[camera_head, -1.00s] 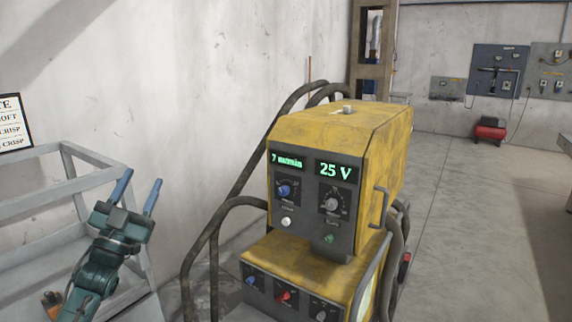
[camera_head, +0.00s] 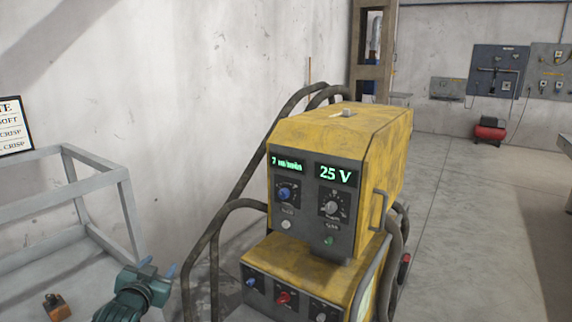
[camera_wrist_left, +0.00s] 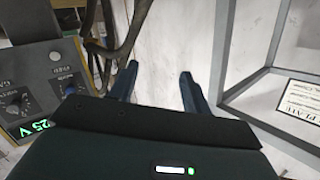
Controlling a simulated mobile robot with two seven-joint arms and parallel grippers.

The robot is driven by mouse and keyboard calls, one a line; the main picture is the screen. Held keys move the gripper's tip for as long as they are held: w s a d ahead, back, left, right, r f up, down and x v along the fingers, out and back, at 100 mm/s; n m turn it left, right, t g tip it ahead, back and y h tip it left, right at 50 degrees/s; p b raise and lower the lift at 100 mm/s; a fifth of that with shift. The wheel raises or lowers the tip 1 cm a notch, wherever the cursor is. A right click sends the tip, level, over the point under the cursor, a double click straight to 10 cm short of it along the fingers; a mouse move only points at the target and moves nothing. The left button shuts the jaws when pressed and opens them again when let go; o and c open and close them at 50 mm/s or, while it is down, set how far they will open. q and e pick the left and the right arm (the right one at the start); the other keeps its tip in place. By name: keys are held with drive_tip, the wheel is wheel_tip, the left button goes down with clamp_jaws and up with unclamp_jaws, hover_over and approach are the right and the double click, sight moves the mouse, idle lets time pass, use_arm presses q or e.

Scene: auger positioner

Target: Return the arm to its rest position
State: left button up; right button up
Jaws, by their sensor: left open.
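My left gripper (camera_head: 158,268) is low at the lower left of the head view, left of the yellow welding machine (camera_head: 338,136). Its two blue fingers are apart and nothing shows between them. In the left wrist view the open fingers (camera_wrist_left: 156,88) point toward the white wall. The machine's front panel (camera_wrist_left: 40,85) shows at the left of that view, beside the gripper and apart from it. The machine's displays read about 7 m/min and 25 V. My right gripper is in neither view.
A grey metal frame table (camera_head: 100,178) stands at the left, with a small orange-brown block (camera_head: 56,307) on it. Dark hoses (camera_head: 232,200) curve between the table and the machine. A sign (camera_head: 12,126) hangs at the far left. Open floor (camera_head: 460,220) lies right of the machine.

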use_arm(q)
drive_tip(key=s+d+f+g+h, duration=0.1)
drive_tip(key=s+d+f+g, duration=0.1)
drive_tip(key=s+d+f, duration=0.45)
drive_tip(key=s+d+f+g+h, duration=0.15)
drive_tip(key=s+d+f, duration=0.25)
drive_tip(key=s+f, duration=0.55)
drive_tip(key=s+d+g, duration=0.1)
drive_tip(key=s+d, duration=0.2)
drive_tip(key=s, duration=0.6)
drive_tip(key=s+d+f+g+h, duration=0.1)
drive_tip(key=s+d, duration=0.2)
drive_tip(key=s, duration=0.6)
drive_tip(key=shift+a+h, duration=0.1)
drive_tip(key=shift+h, duration=0.15)
